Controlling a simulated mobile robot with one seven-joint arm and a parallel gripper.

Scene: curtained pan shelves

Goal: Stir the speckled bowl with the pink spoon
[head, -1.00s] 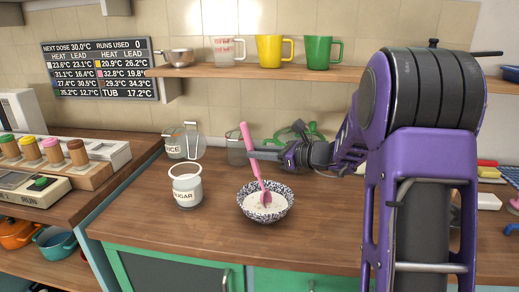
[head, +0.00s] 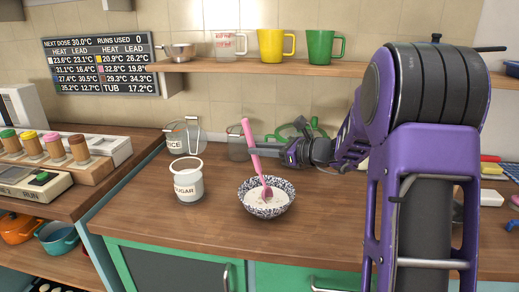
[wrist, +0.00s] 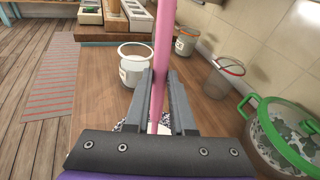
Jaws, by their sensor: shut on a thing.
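The speckled bowl (head: 277,208) stands on the wooden counter and holds a white mixture. The pink spoon (head: 250,140) leans up and to the left, with its head in the mixture. My gripper (head: 256,151) is shut on the spoon's handle above the bowl. In the wrist view the pink handle (wrist: 161,60) runs up between the two grey fingers (wrist: 159,103). The bowl's speckled rim (wrist: 118,127) shows only partly there, mostly hidden behind my gripper.
A sugar jar (head: 188,185) stands just left of the bowl. The rice jar (head: 175,142) and a green-handled lidded pot (wrist: 285,135) are behind. A shelf (head: 225,68) with several cups hangs above. The counter in front of the bowl is clear.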

